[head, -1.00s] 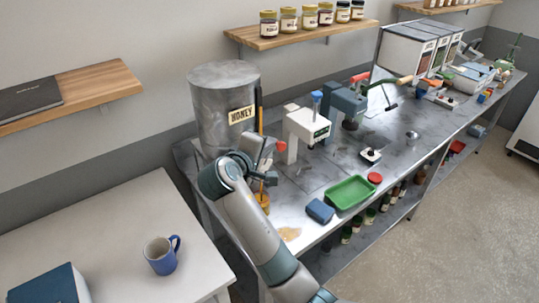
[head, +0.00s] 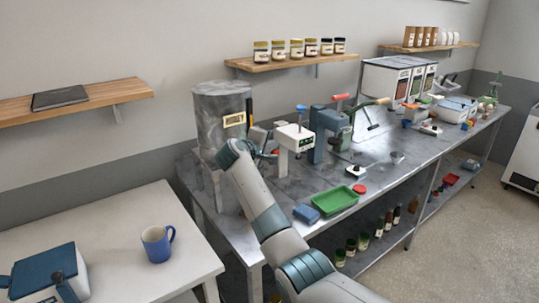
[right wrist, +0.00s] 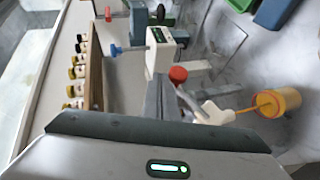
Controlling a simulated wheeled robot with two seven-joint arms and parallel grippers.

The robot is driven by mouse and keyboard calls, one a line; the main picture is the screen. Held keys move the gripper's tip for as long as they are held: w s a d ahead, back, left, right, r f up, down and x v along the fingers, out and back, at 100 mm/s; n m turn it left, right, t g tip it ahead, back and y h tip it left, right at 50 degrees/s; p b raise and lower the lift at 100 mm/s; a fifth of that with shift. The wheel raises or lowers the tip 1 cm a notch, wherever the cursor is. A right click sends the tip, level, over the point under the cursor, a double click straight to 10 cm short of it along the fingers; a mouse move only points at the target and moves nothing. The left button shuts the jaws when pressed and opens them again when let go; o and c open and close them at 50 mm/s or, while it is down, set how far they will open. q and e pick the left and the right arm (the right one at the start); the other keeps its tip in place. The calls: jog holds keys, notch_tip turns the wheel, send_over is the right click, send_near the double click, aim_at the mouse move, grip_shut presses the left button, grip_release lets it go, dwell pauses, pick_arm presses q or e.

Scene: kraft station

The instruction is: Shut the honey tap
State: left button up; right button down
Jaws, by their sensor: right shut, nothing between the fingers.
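The grey honey drum (head: 222,135) with its HONEY label stands at the left end of the metal bench. In the head view its tap is mostly hidden behind my right gripper (head: 262,142). In the right wrist view I see a cream tap spout (right wrist: 213,112) with a thin amber stream running from it to a yellow, honey-filled vessel (right wrist: 280,102). A red knob (right wrist: 178,75) sits close beside the tips of my right gripper (right wrist: 165,85). These fingers are shut and empty; I cannot tell whether they touch the knob. My left gripper is not in view.
A white device (head: 295,138) stands close right of the gripper. A green tray (head: 334,201) and blue block (head: 306,213) lie near the bench's front edge. A blue mug (head: 156,243) stands on the white table. A jar shelf (head: 290,62) hangs above.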

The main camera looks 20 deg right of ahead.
jog(key=shift+w+d+f, duration=0.25)
jog(key=shift+d+f, duration=0.15)
jog(key=shift+f, duration=0.25)
jog(key=shift+w+d+f+b, duration=0.2)
jog(key=shift+f+b, duration=0.2)
jog(key=shift+b, duration=0.05)
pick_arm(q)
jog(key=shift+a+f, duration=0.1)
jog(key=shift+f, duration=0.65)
pick_arm(e)
jog(key=shift+d+f, duration=0.15)
jog(key=shift+f, duration=0.05)
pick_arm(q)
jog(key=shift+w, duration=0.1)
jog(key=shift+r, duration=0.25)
pick_arm(e)
jog(key=shift+s+a, duration=0.3)
jog(key=shift+a, duration=0.5)
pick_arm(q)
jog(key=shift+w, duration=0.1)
pick_arm(e)
jog(key=shift+r, duration=0.1)
